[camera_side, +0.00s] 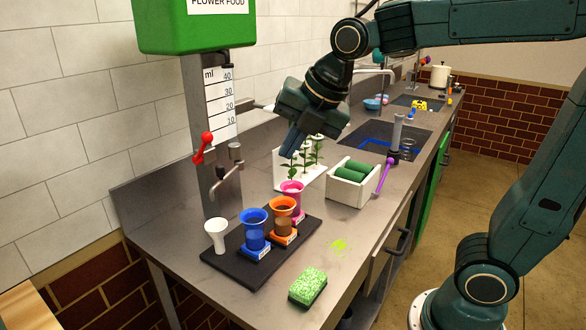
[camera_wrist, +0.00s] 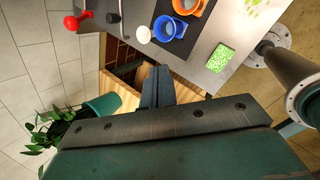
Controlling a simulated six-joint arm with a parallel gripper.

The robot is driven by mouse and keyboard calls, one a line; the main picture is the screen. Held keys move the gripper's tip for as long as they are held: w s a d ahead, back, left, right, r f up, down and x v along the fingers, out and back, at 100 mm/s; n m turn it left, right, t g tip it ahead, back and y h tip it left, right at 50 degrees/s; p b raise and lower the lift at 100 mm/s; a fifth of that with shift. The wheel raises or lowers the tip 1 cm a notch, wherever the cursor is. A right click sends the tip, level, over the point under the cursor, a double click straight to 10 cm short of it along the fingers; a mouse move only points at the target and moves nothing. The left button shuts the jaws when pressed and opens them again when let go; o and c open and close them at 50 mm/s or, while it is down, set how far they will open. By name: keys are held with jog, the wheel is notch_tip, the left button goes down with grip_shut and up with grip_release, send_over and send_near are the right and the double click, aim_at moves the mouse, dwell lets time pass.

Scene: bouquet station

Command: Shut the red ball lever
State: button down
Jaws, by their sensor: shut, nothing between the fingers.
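The red ball lever (camera_side: 206,139) sits on the grey post of the green flower-food dispenser (camera_side: 196,30) in the side view. Its ball is up and its short red arm slants down to the left. In the wrist view the red ball (camera_wrist: 71,22) is at the upper left. My gripper (camera_side: 290,153) is shut and empty, pointing down over the counter, to the right of the lever and apart from it. In the wrist view its fingers (camera_wrist: 157,72) are together at the centre. A metal spout (camera_side: 228,182) is below the lever.
A black tray (camera_side: 225,262) holds a blue, an orange and a pink vase and a white cup. A green sponge (camera_side: 308,287) lies at the front edge.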

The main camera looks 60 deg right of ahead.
jog(key=s+d+f+m, duration=0.2)
jog(key=s+m, duration=0.9)
jog(key=m, duration=0.5)
jog(key=shift+s+d+f+m, duration=0.15)
jog(key=shift+f+m, duration=0.1)
jog(key=shift+m, duration=0.05)
dwell(0.3)
dwell(0.5)
jog(key=s+f+m, duration=0.1)
jog(key=m, duration=0.1)
jog(key=s+m, duration=0.2)
jog(key=m, duration=0.1)
jog(key=s+f+m, duration=0.1)
jog(key=s+m, duration=0.1)
jog(key=m, duration=0.1)
jog(key=shift+d+f+h, duration=0.3)
jog(key=shift+d, duration=0.05)
jog(key=shift+w, duration=0.15)
